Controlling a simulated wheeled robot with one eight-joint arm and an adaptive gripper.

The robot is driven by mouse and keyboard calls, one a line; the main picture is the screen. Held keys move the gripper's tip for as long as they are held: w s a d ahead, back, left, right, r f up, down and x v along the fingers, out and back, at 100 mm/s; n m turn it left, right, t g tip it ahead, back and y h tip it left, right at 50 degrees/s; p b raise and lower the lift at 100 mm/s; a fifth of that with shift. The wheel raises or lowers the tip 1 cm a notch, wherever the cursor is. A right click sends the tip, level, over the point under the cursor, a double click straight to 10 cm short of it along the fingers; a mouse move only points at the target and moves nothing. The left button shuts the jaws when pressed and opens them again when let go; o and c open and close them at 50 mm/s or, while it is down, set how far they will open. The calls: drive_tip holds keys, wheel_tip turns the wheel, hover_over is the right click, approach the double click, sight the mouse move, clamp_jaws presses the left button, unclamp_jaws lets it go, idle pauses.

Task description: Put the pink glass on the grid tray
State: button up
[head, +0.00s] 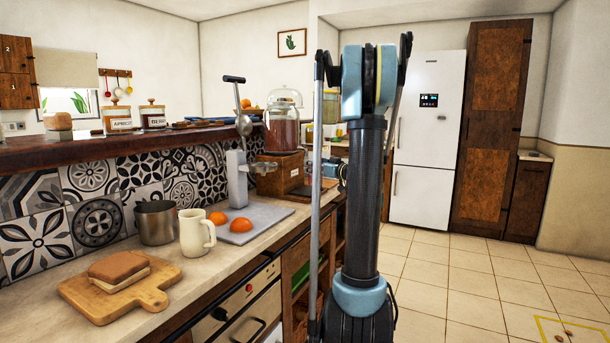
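I see no pink glass in the head view, and nothing I can make out as a grid tray. Links of my own arm rise through the middle of the view and cover part of the room behind. My gripper is not visible, so its state does not show.
A counter (40,320) on the left holds a bread board (158,299), metal pot (156,224), cream mug (196,236), orange halves (240,225) and a juicer (237,175). A raised ledge (60,155) runs behind. A fridge (428,130) stands at the back. The tiled floor (470,290) is open.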

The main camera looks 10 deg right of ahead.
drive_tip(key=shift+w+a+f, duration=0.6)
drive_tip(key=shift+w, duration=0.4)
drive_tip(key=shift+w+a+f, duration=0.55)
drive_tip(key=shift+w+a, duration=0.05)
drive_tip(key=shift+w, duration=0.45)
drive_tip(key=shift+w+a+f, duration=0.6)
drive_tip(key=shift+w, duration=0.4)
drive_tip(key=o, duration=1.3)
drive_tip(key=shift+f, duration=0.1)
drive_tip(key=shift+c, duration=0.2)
